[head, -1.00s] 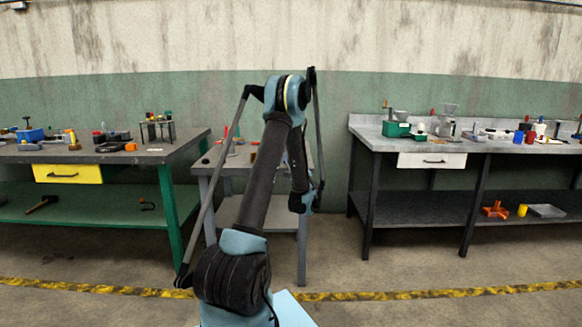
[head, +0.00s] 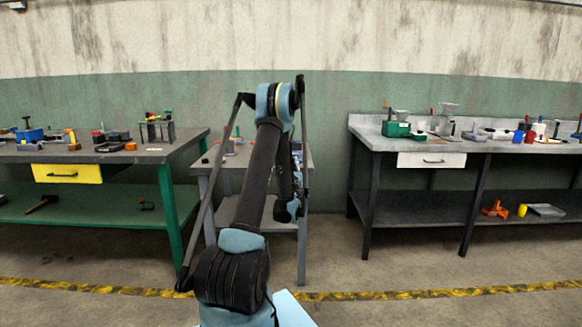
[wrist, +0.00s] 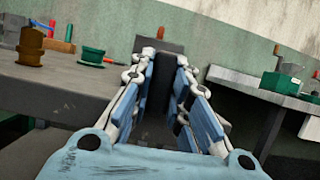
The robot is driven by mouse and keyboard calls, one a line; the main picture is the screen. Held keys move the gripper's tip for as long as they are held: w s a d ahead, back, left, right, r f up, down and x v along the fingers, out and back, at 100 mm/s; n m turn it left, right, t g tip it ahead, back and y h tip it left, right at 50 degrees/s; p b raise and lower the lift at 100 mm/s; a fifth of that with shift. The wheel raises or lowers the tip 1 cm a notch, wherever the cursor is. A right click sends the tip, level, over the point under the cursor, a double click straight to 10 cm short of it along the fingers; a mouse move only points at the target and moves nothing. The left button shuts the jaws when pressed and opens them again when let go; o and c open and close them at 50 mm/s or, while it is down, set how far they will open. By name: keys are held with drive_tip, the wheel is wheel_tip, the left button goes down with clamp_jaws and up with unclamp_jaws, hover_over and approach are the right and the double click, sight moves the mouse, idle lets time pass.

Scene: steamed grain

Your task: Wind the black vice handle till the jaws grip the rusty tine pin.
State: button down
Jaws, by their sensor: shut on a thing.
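My gripper (wrist: 167,62) shows in the wrist view with its two fingers closed on a dark upright piece (wrist: 165,85), which looks like the black vice handle. Its far end and the vice it belongs to cannot be made out. A brown, rusty-looking stepped piece (wrist: 30,46) stands on the grey table at the left of the wrist view; I cannot tell whether it is the tine pin. The vice jaws are not clearly seen. In the head view my own arm covers much of the small middle table and hides the gripper.
A green flanged cylinder (wrist: 92,56) stands on the small grey table (wrist: 60,88), with red and orange pieces behind it. The right bench (head: 375,138) has a green box (head: 396,129) on top. The left bench (head: 185,148) holds several tools.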

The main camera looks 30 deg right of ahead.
drive_tip(key=shift+w+a+m+g+h, duration=0.15)
drive_tip(key=shift+m+g+h, duration=0.25)
drive_tip(key=shift+m, duration=1.2)
drive_tip(key=c, duration=1.8)
unclamp_jaws()
drive_tip(key=shift+r, duration=4.95)
